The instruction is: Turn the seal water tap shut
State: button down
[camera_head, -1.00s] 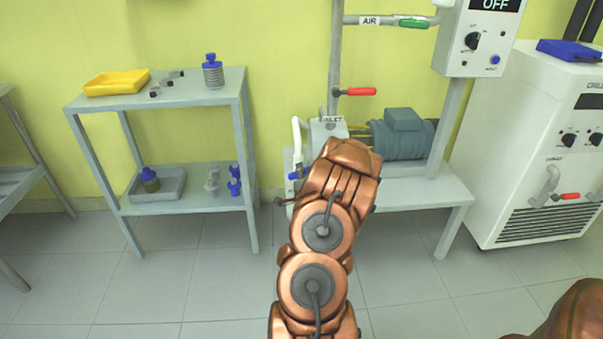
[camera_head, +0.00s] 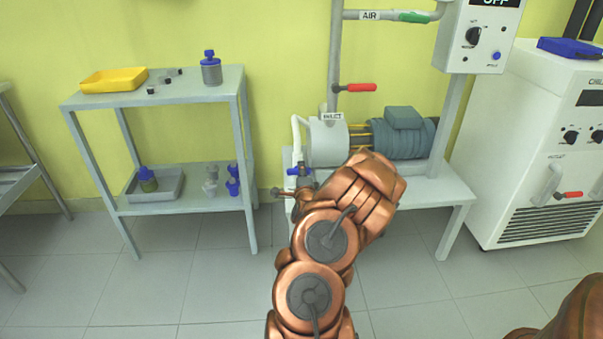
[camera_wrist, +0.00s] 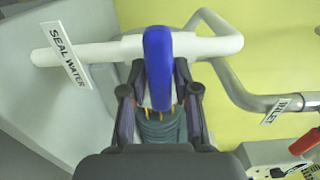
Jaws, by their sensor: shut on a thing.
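The seal water tap has a blue lever handle (camera_wrist: 158,65) on a white pipe (camera_wrist: 85,52) beside a SEAL WATER label (camera_wrist: 67,53). In the wrist view the handle lies crosswise to the pipe. The two dark fingers of my gripper (camera_wrist: 158,103) stand on either side of the handle's near end and are shut on it. In the head view the blue handle (camera_head: 299,171) shows just left of my copper wrist, below the bent white pipe (camera_head: 297,130). My gripper is mostly hidden there.
The pump (camera_head: 328,142) with its motor (camera_head: 402,135) sits on a low bench (camera_head: 447,192). A red-handled valve (camera_head: 360,87) and a green-handled air valve (camera_head: 414,17) are above. A grey shelf (camera_head: 200,93) stands left, with open floor between.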

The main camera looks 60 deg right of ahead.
jog(key=c, duration=1)
grip_release()
jog(key=shift+s, duration=0.1)
jog(key=v, duration=0.7)
jog(key=shift+a, duration=0.2)
